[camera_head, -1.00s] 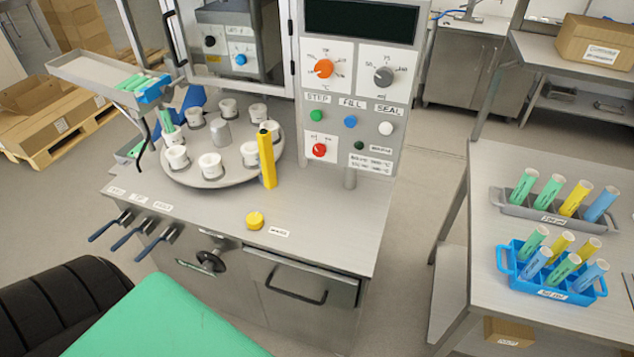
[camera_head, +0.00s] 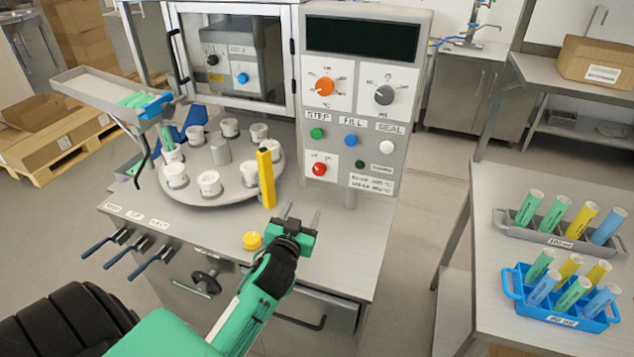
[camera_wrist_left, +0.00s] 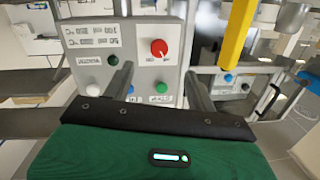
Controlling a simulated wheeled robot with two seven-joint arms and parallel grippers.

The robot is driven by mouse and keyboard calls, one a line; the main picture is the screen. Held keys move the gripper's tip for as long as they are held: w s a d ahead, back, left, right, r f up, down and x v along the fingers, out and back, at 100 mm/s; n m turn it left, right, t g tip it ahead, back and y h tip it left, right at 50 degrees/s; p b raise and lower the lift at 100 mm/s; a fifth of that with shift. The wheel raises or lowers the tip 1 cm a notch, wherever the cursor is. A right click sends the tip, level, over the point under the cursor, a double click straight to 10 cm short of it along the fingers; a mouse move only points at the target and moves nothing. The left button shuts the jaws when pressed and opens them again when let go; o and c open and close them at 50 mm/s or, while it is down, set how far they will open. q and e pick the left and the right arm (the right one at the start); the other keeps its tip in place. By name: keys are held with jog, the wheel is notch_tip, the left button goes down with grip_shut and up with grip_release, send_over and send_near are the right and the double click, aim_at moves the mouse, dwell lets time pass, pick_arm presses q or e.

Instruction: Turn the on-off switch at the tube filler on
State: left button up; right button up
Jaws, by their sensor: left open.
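The tube filler's control panel (camera_head: 360,100) stands upright at the back of the machine. Its red rotary switch (camera_head: 319,169), on a small white plate with two position marks, sits low on the panel's left side. In the left wrist view, which looks upside down, the red switch (camera_wrist_left: 159,48) shows between and beyond the fingers. My left gripper (camera_head: 300,214) is open and empty, in front of and below the switch, apart from it. Its two fingers (camera_wrist_left: 160,74) point towards the panel. My right gripper is not in view.
A yellow upright post (camera_head: 266,178) stands left of the switch, beside the turntable (camera_head: 215,197) with white cups. A yellow knob (camera_head: 252,240) lies left of my gripper. Green (camera_head: 317,133), blue (camera_head: 351,140) and white (camera_head: 387,147) buttons sit above the switch.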

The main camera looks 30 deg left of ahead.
aim_at(318, 172)
pick_arm(q)
jog(key=shift+t, duration=0.4)
jog(key=p+x, duration=0.1)
jog(key=x, duration=0.3)
jog(key=p+x, duration=0.1)
jog(key=x, duration=0.4)
jog(key=r+p+x, duration=0.1)
jog(key=x, duration=0.3)
jog(key=shift+w+a+r, duration=0.1)
jog(key=shift+w, duration=0.05)
jog(key=shift+w+a+p, duration=0.2)
jog(key=shift+w+p, duration=0.1)
jog(key=shift+w, duration=0.35)
jog(key=c, duration=1)
